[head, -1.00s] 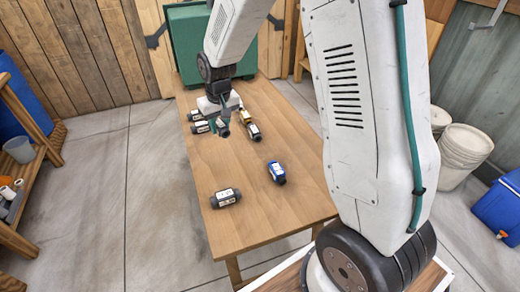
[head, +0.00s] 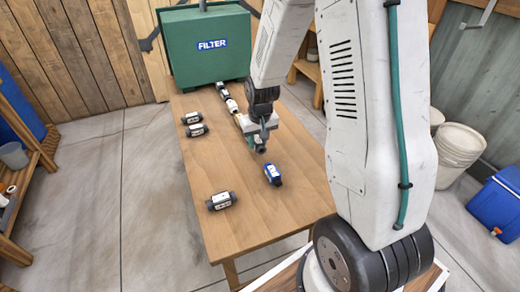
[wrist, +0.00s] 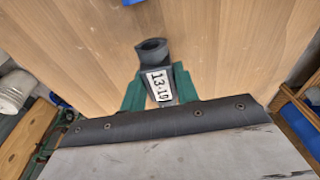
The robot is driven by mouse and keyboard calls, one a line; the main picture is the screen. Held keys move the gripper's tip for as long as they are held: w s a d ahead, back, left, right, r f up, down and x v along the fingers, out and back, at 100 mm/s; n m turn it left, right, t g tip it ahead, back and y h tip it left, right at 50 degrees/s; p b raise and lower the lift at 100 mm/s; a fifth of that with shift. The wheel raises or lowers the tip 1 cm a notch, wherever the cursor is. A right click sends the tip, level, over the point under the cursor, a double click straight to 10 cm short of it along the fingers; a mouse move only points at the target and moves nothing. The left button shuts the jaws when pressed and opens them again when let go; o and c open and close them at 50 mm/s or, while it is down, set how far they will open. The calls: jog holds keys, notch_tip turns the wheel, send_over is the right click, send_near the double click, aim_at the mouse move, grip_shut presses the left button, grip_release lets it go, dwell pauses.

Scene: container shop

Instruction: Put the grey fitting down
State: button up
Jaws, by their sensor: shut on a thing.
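My gripper (head: 259,147) is above the table's middle, and its green jaws (wrist: 158,88) are shut on the grey fitting (wrist: 153,55). The fitting is dark grey with a round open end and a white label reading 13-19. In the head view the fitting is small and mostly hidden by the gripper. I cannot tell its exact height over the wooden table (head: 240,225). A blue fitting (head: 272,174) lies on the table just in front of the gripper, and its edge shows at the top of the wrist view (wrist: 133,2).
Bare tabletop lies left and right.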

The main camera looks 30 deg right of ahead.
jog(key=shift+s+d+f, duration=0.2)
jog(key=shift+s, duration=0.25)
jog(key=shift+f, duration=1.6)
jog(key=shift+f, duration=0.1)
jog(key=o, duration=1.1)
jog(key=shift+c, duration=0.2)
